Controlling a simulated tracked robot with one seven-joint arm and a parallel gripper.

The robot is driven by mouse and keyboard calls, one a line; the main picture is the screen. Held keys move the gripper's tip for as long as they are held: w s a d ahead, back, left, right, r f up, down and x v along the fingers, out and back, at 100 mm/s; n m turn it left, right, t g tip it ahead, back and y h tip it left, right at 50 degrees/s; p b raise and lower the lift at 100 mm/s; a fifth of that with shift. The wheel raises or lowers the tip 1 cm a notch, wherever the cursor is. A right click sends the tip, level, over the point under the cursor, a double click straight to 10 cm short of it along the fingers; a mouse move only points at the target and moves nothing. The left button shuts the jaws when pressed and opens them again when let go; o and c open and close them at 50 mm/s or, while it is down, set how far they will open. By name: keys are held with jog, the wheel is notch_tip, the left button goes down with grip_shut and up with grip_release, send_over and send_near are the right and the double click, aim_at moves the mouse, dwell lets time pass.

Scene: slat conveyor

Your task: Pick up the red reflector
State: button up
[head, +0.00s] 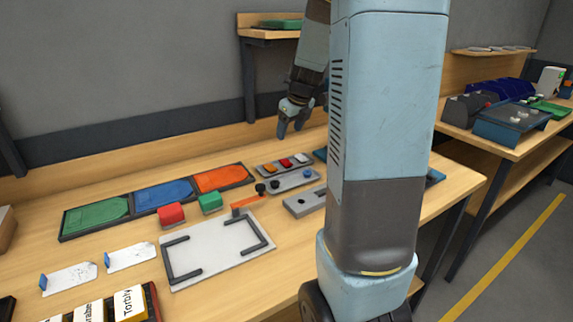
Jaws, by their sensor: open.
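A small red piece (286,163), which looks like the red reflector, lies in a grey tray (262,171) on the wooden bench. It sits between an orange piece (270,169) and a white piece (301,158). My gripper (289,131) is open and empty, pointing down above and behind the tray, apart from the red piece. My arm column hides part of the bench to the right.
A red block (171,214) and a green block (209,202) stand in front of green, blue and orange panels (163,194). A white plate with black brackets (215,252) lies nearer.

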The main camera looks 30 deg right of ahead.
jog(key=w+d+f+m, duration=0.1)
jog(key=d+f+m, duration=0.1)
jog(key=m, duration=0.1)
send_over(287, 163)
jog(key=s, duration=0.2)
notch_tip(287, 163, down, 8)
jog(key=shift+r, duration=0.1)
jog(key=shift+s+x, duration=0.15)
jog(key=shift+x, duration=1.2)
jog(key=shift+s+x, duration=0.1)
jog(key=shift+x, duration=1.25)
jog(key=shift+c, duration=0.4)
jog(key=c, duration=1)
